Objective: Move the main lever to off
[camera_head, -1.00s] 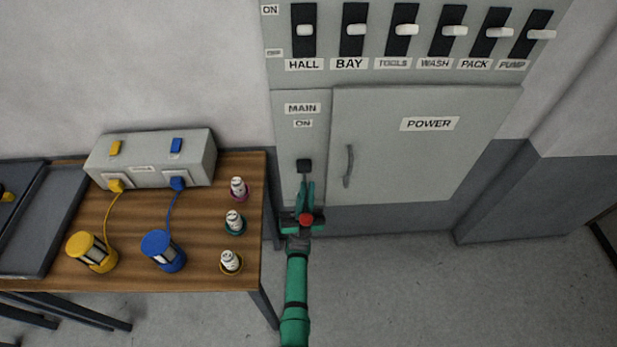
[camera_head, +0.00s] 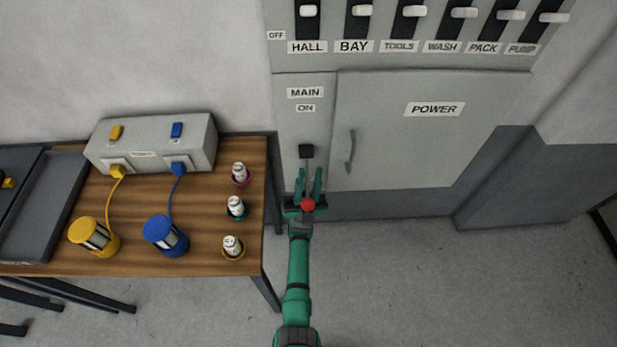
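The main lever is on the left panel of the grey power cabinet, under the MAIN label (camera_head: 305,92) and the ON label (camera_head: 305,108). Its dark knob (camera_head: 306,151) shows above my gripper, with a thin grey shaft running down from it. My green gripper (camera_head: 308,173) is in front of the panel just below the knob. Its two fingers are apart, one on each side of the shaft in the picture. I see a gap between fingers and shaft, and cannot tell the depth between them. The lower part of the lever is hidden by my gripper.
The POWER door (camera_head: 435,108) with its handle (camera_head: 350,151) is right of the lever. A row of labelled switches is above. A wooden table (camera_head: 205,205) at left holds a grey charger box (camera_head: 150,142), yellow and blue lanterns and small bottles. The floor at right is clear.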

